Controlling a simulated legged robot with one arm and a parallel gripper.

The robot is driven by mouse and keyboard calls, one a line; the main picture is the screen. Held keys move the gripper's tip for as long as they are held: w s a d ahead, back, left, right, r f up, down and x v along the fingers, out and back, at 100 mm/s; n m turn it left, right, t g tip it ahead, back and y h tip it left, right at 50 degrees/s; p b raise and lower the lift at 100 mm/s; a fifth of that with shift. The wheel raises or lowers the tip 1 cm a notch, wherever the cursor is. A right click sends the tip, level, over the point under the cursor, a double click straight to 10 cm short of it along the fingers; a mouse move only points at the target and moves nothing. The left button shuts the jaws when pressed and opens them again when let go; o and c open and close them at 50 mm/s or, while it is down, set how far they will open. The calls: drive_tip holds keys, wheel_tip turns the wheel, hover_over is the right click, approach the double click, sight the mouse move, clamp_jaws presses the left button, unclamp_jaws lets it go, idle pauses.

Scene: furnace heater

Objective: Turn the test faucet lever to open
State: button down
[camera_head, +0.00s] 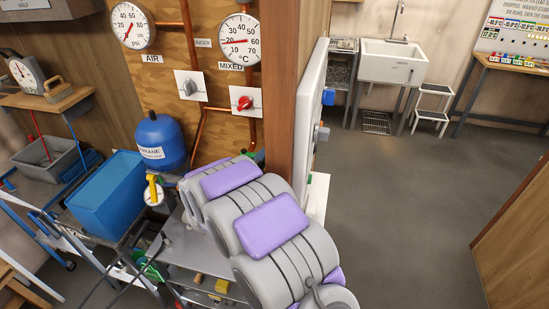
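A small upright yellow lever (152,187) stands on a pale round fitting, just right of the blue bin. It may be the test faucet lever, but no label on it can be read. My grey arm with purple pads reaches from the bottom centre up and left. Its far end is just right of the yellow lever, and I cannot tell whether they touch. My gripper's fingers cannot be made out. The arm hides part of the metal bench (195,250) under it.
A blue tank (160,140) and blue bin (108,192) stand at left. A wooden post (298,80) rises beside my arm. The grey floor (410,210) at right is clear.

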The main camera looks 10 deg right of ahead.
drive_tip(key=shift+a, duration=0.5)
drive_tip(key=shift+d+m+g+h, duration=0.15)
drive_tip(key=shift+m+g+h, duration=0.15)
drive_tip(key=shift+h, duration=0.1)
drive_tip(key=c, duration=1.5)
unclamp_jaws()
drive_tip(key=o, duration=0.3)
drive_tip(key=shift+w+f, duration=0.15)
drive_tip(key=shift+o, duration=0.2)
drive_tip(key=p+v, duration=0.1)
drive_tip(key=v, duration=1.6)
drive_tip(key=shift+a+p, duration=0.25)
drive_tip(key=shift+p, duration=0.15)
